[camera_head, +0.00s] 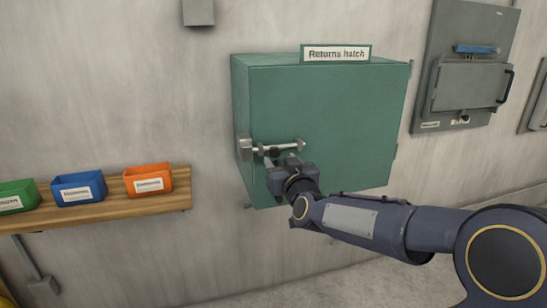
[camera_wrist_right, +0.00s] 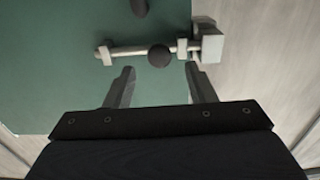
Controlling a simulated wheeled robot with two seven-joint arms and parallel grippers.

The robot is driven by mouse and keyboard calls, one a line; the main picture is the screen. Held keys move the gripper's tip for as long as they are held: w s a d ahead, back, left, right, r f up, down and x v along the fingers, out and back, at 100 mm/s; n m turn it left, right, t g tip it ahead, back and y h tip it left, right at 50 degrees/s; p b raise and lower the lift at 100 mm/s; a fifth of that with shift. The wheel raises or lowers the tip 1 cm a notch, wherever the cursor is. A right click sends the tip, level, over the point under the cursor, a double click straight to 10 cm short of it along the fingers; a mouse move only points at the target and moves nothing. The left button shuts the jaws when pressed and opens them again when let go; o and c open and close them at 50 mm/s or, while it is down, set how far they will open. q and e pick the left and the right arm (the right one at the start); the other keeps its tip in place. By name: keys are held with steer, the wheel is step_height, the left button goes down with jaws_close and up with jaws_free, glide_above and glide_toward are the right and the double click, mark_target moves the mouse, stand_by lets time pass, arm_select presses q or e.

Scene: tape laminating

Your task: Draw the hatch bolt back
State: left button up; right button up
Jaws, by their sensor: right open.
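The green returns hatch (camera_head: 335,110) is a box on the wall with a shut door. Its metal bolt (camera_head: 287,148) lies level across the door's left edge, with a dark round knob (camera_head: 274,152) on it. In the right wrist view, the bolt (camera_wrist_right: 131,50) runs through brackets into a grey keeper block (camera_wrist_right: 208,45), and the knob (camera_wrist_right: 159,56) sits between the brackets. My right gripper (camera_head: 279,160) is just in front of the bolt. Its open fingers (camera_wrist_right: 160,78) point at the knob, one either side of it in the picture, with nothing between them. My left gripper is not in view.
A wooden shelf (camera_head: 110,211) at left holds green, blue (camera_head: 79,188) and orange (camera_head: 148,179) bins. A grey wall panel (camera_head: 464,80) with a blue handle is at right. A dark part (camera_wrist_right: 139,7) stands on the door near the bolt. The wall between shelf and hatch is clear.

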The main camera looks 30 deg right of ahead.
mark_target(276, 153)
steer(key=shift+x, duration=2.4)
steer(key=shift+s, duration=0.1)
steer(key=shift+c, duration=0.2)
jaws_close()
